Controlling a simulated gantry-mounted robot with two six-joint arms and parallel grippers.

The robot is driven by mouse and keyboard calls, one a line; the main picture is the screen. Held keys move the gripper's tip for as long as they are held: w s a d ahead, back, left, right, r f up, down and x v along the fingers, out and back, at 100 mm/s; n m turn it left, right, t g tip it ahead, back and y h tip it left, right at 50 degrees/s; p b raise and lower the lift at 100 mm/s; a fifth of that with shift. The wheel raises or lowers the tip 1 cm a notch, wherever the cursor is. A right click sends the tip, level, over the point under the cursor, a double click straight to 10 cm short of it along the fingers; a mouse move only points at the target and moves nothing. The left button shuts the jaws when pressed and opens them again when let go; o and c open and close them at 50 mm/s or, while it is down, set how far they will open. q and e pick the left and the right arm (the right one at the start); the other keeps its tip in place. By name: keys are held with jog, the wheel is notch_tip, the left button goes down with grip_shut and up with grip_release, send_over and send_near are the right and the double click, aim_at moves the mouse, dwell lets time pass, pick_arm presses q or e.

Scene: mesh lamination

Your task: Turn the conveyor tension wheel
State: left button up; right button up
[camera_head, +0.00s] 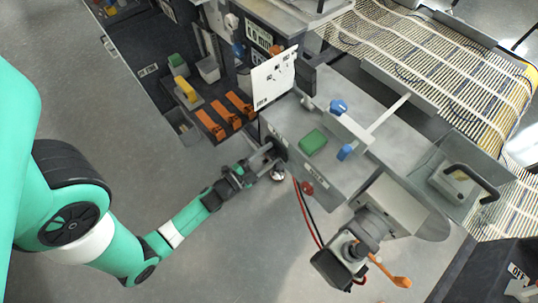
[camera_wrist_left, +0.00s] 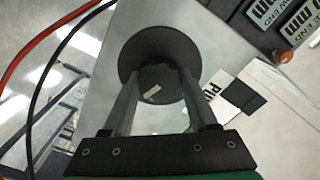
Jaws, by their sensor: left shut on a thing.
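The conveyor tension wheel (camera_wrist_left: 150,42) is a dark round disc with a smaller hub, on the pale side face of the machine. In the head view only a dark part of the wheel (camera_head: 281,147) shows at the machine's side. My left gripper (camera_head: 268,158) reaches it from the left. In the left wrist view the two fingers of the left gripper (camera_wrist_left: 158,82) are on either side of the hub, shut on it. A small light mark shows on the hub. My right gripper is not in view.
A white panel (camera_head: 275,78) stands upright just above the wheel. A green block (camera_head: 312,142) and blue knobs (camera_head: 338,107) are on the machine top. Red and black cables (camera_head: 306,214) hang beside a red knob (camera_head: 307,188). Open floor lies to the left.

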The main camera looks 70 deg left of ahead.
pick_arm(q)
jog(key=m+b, duration=0.1)
jog(key=m, duration=0.4)
jog(key=shift+f+m+b, duration=0.15)
jog(key=shift+m+b, duration=0.15)
jog(key=shift+b, duration=0.05)
jog(key=shift+m+b, duration=0.65)
jog(key=shift+m, duration=1.65)
jog(key=o, duration=1.4)
